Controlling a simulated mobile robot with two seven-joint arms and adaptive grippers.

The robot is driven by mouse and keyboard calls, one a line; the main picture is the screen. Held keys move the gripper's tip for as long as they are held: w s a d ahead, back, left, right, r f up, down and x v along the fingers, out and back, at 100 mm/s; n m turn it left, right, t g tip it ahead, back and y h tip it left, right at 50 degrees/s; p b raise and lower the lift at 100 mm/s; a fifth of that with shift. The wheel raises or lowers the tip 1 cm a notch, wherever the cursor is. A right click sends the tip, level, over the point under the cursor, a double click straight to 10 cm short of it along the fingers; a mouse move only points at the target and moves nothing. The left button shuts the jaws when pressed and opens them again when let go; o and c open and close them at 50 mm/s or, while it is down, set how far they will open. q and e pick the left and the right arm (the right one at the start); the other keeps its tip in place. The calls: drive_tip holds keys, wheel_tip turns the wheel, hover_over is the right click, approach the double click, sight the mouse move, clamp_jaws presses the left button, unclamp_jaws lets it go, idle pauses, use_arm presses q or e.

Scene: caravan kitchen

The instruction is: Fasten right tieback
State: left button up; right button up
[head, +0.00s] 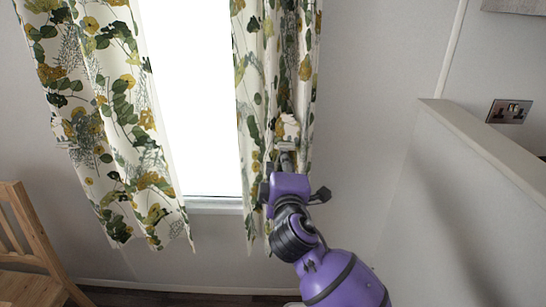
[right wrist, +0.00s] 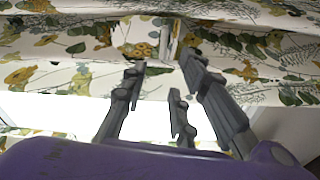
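The right curtain (head: 246,75) hangs in folds at the right side of the window, printed with green and yellow leaves. A small pale piece (head: 290,128), perhaps part of the right tieback, shows on it just above my right gripper (head: 286,152). In the right wrist view, a short pale strip (right wrist: 168,38) stands out from the cloth just beyond the fingertips. My right gripper (right wrist: 163,66) has its fingers spread, with curtain cloth (right wrist: 70,75) close in front of and behind the tips. I cannot tell whether they touch it. My left gripper is not in view.
The left curtain (head: 105,110) hangs at the other side of the bright window (head: 190,90). A wooden chair (head: 30,245) stands at lower left. A low partition wall (head: 480,150) rises at right, with a socket (head: 509,111) on the wall beyond it.

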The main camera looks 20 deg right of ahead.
sight(287, 139)
drive_tip(key=w+d+h, duration=0.1)
drive_tip(key=w+d, duration=0.2)
drive_tip(key=w, duration=0.4)
drive_tip(key=shift+d+f+n, duration=0.15)
drive_tip(key=shift+d+n, duration=0.05)
drive_tip(key=shift+n, duration=0.1)
clamp_jaws()
